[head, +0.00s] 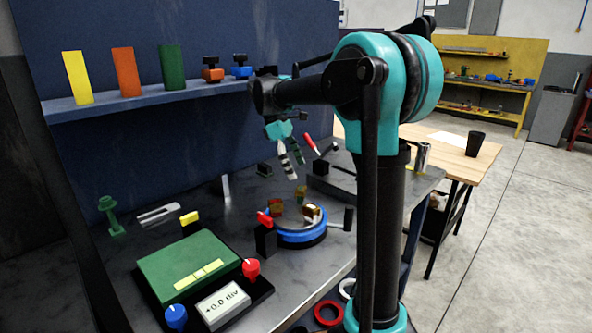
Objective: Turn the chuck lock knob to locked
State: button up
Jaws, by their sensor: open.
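A round positioner with a blue rim (298,238) stands on the grey bench, with brass-coloured jaws (312,212) on its top. A red handle or knob (265,219) sits on a black block (266,240) at its left edge. In front of the green panel are a red knob (251,268) and a blue knob (176,317). I cannot read labels that tell which one is the chuck lock knob. My gripper (296,169) is open and empty. It hangs above and behind the positioner, apart from all these knobs, with its fingers pointing down.
The green panel (187,262) and a display reading +0.0 div (224,305) fill the front left. A black lever (348,217) juts out at the positioner's right. A shelf (150,98) with coloured blocks runs along the blue wall. Red and white rings (328,313) lie at the front.

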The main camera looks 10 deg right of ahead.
aim_at(268, 222)
jog(key=k, duration=1)
